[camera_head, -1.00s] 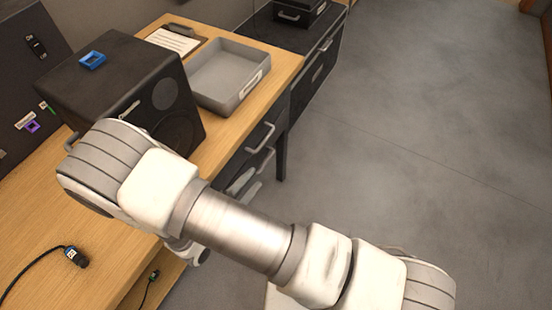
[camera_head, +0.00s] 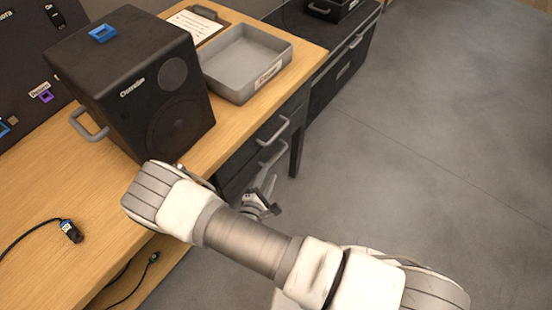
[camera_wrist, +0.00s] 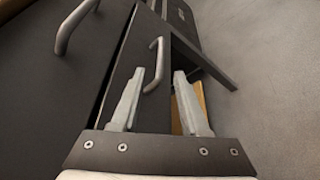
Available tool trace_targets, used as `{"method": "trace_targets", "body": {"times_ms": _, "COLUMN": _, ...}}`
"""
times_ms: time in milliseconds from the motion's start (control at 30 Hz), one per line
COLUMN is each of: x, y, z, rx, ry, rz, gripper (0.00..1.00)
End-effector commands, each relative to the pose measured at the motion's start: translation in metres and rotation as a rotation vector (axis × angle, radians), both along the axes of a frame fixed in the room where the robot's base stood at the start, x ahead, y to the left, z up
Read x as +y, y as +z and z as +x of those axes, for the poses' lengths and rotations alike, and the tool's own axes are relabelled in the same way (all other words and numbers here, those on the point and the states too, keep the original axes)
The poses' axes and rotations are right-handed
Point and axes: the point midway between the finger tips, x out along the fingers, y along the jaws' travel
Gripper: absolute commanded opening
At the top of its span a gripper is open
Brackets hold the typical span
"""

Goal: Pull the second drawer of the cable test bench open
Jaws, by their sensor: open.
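The cable test bench (camera_head: 95,185) has dark drawers under its wooden top. The upper drawer's handle (camera_head: 272,130) and the second drawer's handle (camera_head: 273,153) show in the head view. In the wrist view the second drawer's grey bar handle (camera_wrist: 158,60) appears in the gap between my fingertips, and the upper handle (camera_wrist: 72,25) is at the left. Both drawers look closed. My gripper (camera_head: 272,194) is open, just below and in front of the second handle; it also shows in the wrist view (camera_wrist: 159,72). I cannot tell whether the fingers touch the handle.
A black speaker (camera_head: 150,95) with a blue item (camera_head: 102,33) on top stands on the bench. Behind it are a grey tray (camera_head: 235,75) and a clipboard (camera_head: 197,25). A table leg (camera_head: 296,155) stands right of the drawers. The floor (camera_head: 430,140) on the right is clear.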

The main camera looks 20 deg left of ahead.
Motion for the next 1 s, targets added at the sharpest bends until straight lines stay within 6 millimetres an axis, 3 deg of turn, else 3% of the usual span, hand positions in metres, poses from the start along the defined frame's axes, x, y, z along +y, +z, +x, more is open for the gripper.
{"method": "trace_targets", "body": {"times_ms": 200, "x": -0.003, "y": -0.012, "z": 0.045, "rx": -0.001, "ry": -0.002, "rz": 0.001, "gripper": 0.45}}
{"method": "trace_targets", "body": {"times_ms": 400, "x": -0.004, "y": -0.017, "z": 0.071, "rx": 0.000, "ry": -0.002, "rz": 0.001, "gripper": 0.45}}
{"method": "trace_targets", "body": {"times_ms": 800, "x": -0.004, "y": -0.018, "z": 0.080, "rx": 0.000, "ry": -0.001, "rz": 0.000, "gripper": 0.45}}
{"method": "trace_targets", "body": {"times_ms": 833, "x": -0.004, "y": -0.018, "z": 0.080, "rx": 0.000, "ry": -0.001, "rz": 0.000, "gripper": 0.43}}
{"method": "trace_targets", "body": {"times_ms": 1000, "x": -0.004, "y": -0.018, "z": 0.079, "rx": 0.000, "ry": -0.001, "rz": 0.000, "gripper": 0.12}}
